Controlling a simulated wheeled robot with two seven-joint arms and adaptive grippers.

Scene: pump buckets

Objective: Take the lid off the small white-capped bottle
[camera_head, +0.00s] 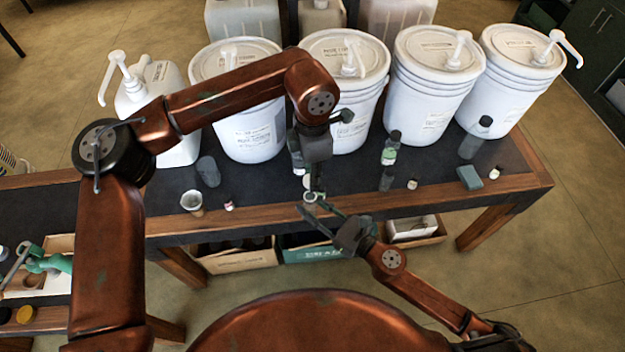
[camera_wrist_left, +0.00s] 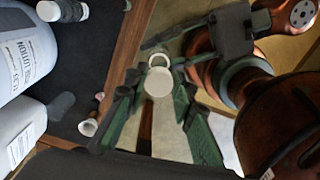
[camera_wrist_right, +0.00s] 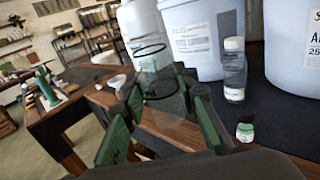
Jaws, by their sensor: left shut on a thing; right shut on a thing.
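My left gripper (camera_head: 315,188) reaches down from above, in front of the table edge. In the left wrist view a round white lid (camera_wrist_left: 158,84) sits between its green fingertips. My right gripper (camera_head: 322,210) comes from the lower right and is shut on a small clear bottle (camera_wrist_right: 165,105), seen between its fingers in the right wrist view. A pale ring (camera_wrist_left: 158,60), which looks like the bottle's mouth, shows just beyond the lid and is partly covered by it. The lid looks offset from the ring; I cannot tell any gap in height.
The dark-topped table (camera_head: 345,192) holds large white pump buckets (camera_head: 345,85), a white pump jug (camera_head: 150,100) and several small bottles. Boxes (camera_head: 235,258) lie below the table. Open floor is on the right.

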